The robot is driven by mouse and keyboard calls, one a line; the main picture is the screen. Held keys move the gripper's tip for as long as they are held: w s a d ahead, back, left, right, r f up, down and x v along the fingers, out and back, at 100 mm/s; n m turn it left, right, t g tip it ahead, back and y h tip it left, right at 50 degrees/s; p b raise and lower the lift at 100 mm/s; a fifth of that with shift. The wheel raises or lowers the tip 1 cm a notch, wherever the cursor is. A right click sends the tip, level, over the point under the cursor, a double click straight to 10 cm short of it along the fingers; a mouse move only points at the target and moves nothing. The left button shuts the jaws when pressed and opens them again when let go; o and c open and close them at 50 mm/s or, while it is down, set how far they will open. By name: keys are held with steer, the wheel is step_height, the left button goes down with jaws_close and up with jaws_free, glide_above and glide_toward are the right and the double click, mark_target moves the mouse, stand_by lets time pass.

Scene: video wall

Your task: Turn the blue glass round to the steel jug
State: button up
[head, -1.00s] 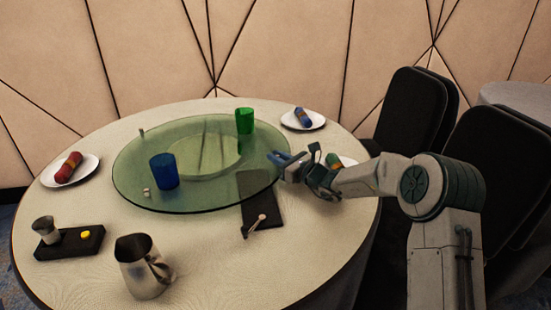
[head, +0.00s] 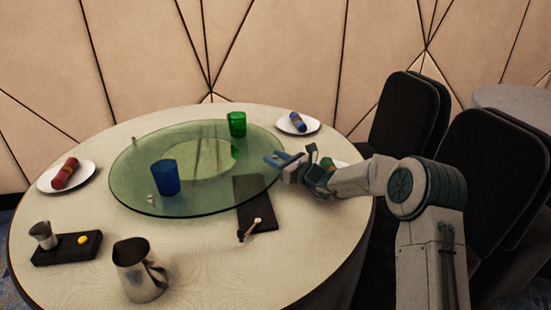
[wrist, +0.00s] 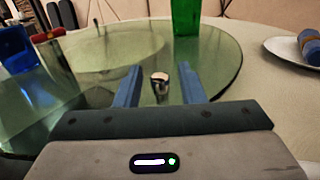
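The blue glass (head: 165,177) stands on the left part of the green glass turntable (head: 130,190); it also shows at the left edge of the wrist view (wrist: 15,50). The steel jug (head: 139,270) stands on the table in front of the turntable, lower left. A green glass (head: 237,124) stands at the turntable's far side. My gripper (head: 280,160) is at the turntable's right edge. In the wrist view its blue fingers (wrist: 160,88) are apart, with a small steel knob (wrist: 160,82) between them and gaps showing on both sides.
A dark tray (head: 60,254) with a small steel cup and yellow item lies at front left. A dark mat (head: 252,190) with a small pale-headed item lies partly under the turntable's right side. Plates with rolled napkins stand left (head: 48,180) and back right (head: 310,125). Black chairs (head: 405,115) stand right.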

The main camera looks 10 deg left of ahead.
steer(key=v, duration=0.7)
steer(key=shift+w, duration=0.1)
steer(key=shift+d, duration=0.15)
